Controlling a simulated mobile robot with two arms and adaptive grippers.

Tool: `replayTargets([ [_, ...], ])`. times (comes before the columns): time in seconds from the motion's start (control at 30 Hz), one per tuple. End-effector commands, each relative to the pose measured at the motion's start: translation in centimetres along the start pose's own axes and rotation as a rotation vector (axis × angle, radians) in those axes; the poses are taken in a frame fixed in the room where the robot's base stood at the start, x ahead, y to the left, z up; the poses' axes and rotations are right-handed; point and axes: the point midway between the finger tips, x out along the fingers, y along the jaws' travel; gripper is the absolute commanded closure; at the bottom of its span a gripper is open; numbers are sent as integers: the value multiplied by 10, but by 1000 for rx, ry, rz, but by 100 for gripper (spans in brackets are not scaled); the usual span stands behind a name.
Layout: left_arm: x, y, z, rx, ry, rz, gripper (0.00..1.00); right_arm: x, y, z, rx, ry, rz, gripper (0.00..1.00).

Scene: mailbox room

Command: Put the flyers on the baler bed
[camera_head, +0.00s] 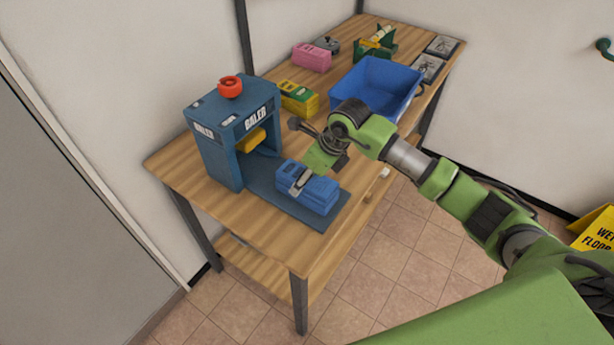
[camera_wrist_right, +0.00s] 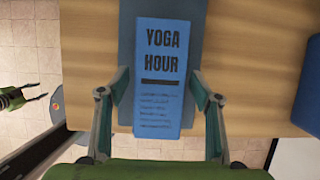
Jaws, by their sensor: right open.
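The flyers (camera_head: 318,194) are a blue bundle marked YOGA HOUR, lying flat on the dark blue baler bed (camera_head: 325,220) in front of the blue baler (camera_head: 219,165). In the right wrist view the flyers (camera_wrist_right: 166,75) fill the middle. My right gripper (camera_head: 302,183) is down at the flyers. In the wrist view my right gripper (camera_wrist_right: 160,88) is open, with one finger on each side of the bundle and slight gaps visible. A small green gripper at the wrist view's left edge appears to be my left gripper (camera_wrist_right: 42,91), over the floor, its fingers apart.
A blue bin (camera_head: 375,85) stands behind my right wrist on the wooden table (camera_head: 190,165). A yellow-green bundle (camera_head: 299,97), a pink bundle (camera_head: 312,57) and a green holder (camera_head: 377,43) sit farther back. A yellow wet-floor sign (camera_head: 597,230) stands at the right.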

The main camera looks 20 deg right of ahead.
Motion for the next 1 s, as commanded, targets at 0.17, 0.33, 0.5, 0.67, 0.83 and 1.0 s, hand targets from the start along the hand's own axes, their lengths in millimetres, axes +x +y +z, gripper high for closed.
replayTargets([
  [0.17,8,0,1,0,0,0,60,-25,-2,1,-2,-4,-4,41],
  [0.33,17,1,1,0,0,1,60,-62,-1,0,-3,-4,-4,41],
  [0.5,24,2,2,0,0,2,60,-96,-1,0,-1,-3,-4,41],
  [0.67,27,2,2,0,1,2,60,-114,-1,1,0,-3,-2,41],
  [0.83,27,2,2,1,1,2,60,-121,0,0,1,1,0,41],
  [1.0,27,3,2,1,0,2,60,-121,0,0,1,0,0,41],
])
